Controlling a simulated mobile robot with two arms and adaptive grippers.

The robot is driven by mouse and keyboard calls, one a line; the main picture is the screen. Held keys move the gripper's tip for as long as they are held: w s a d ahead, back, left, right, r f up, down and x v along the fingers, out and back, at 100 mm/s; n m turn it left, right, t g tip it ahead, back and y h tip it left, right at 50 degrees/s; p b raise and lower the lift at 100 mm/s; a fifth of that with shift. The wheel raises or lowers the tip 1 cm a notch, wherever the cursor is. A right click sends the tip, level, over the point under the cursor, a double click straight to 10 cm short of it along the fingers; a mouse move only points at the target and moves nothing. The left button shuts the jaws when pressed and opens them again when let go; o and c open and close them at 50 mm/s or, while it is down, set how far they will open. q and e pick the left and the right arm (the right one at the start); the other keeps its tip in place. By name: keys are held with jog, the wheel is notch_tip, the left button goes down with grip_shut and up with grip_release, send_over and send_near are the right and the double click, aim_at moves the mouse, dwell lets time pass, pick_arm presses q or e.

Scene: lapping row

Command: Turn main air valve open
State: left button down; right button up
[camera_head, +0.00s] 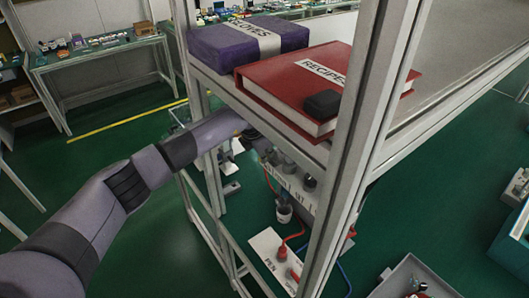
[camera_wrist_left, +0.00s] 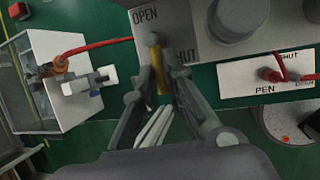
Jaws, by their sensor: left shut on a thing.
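The valve's yellow lever (camera_wrist_left: 158,72) shows in the left wrist view, in front of a grey panel (camera_wrist_left: 185,20) marked OPEN at the upper left and SHUT lower right. My left gripper (camera_wrist_left: 157,62) is shut on this lever, with a finger on each side of it. In the head view the left gripper (camera_head: 262,144) is mostly hidden behind the shelf, and the lever cannot be made out there. My right gripper is in neither view.
A shelf frame (camera_head: 352,150) carries a purple GLOVES box (camera_head: 232,45) and a red RECIPES binder (camera_head: 290,88) above my left arm. A white plate (camera_head: 262,245) with a red handle (camera_head: 282,254) lies lower. A red hose (camera_wrist_left: 98,46) crosses left of the lever.

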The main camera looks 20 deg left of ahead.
pick_arm(q)
jog(key=shift+w+a+m+g+h+b, duration=0.15)
jog(key=shift+w+a+m+h+b, duration=0.15)
jog(key=shift+m+b, duration=0.9)
jog(key=shift+w+a+m+g+h+b, duration=0.25)
jog(key=shift+m+h+b, duration=0.4)
jog(key=shift+b, duration=1)
jog(key=shift+w+a+m+g+h+b, duration=0.15)
jog(key=shift+w+a+m+b, duration=0.1)
jog(key=shift+m+b, duration=1.05)
jog(key=c, duration=1.7)
grip_release()
jog(key=shift+o, duration=0.2)
